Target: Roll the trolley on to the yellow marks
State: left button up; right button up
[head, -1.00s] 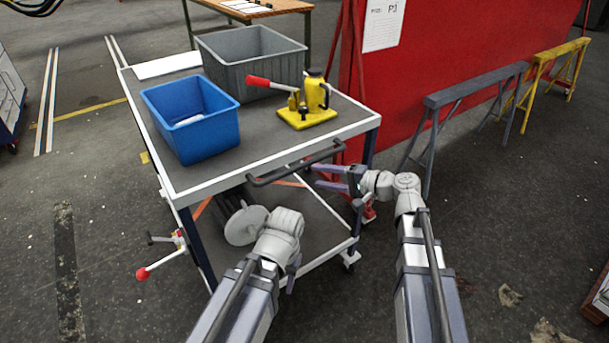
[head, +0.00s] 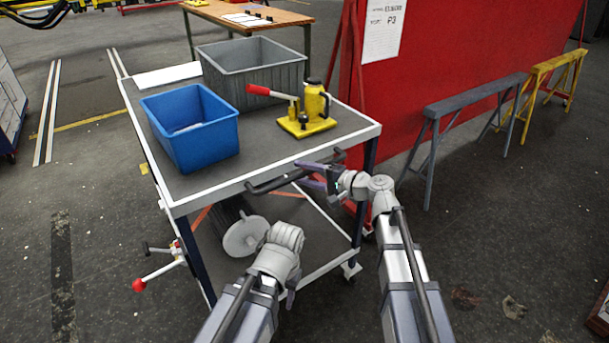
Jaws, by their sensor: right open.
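The trolley (head: 262,142) has a grey top with a white rim, dark blue legs, a lower shelf and castors. Its black push handle (head: 275,183) runs along the near edge. My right gripper (head: 303,175) is open at the right part of the handle, its fingers near the bar; I cannot tell if they touch it. My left gripper (head: 290,298) is low in front of the trolley, mostly hidden behind its own wrist. Small yellow marks (head: 144,168) show beside the trolley's left edge, partly hidden by it.
On the trolley stand a blue bin (head: 190,135), a grey bin (head: 255,75) and a yellow jack (head: 306,122) with a red handle. A red partition (head: 450,70) and grey trestle (head: 470,95) stand right. A red-knobbed lever (head: 140,284) is at left. The left floor is open.

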grip_shut()
dwell(0.5)
dwell(1.0)
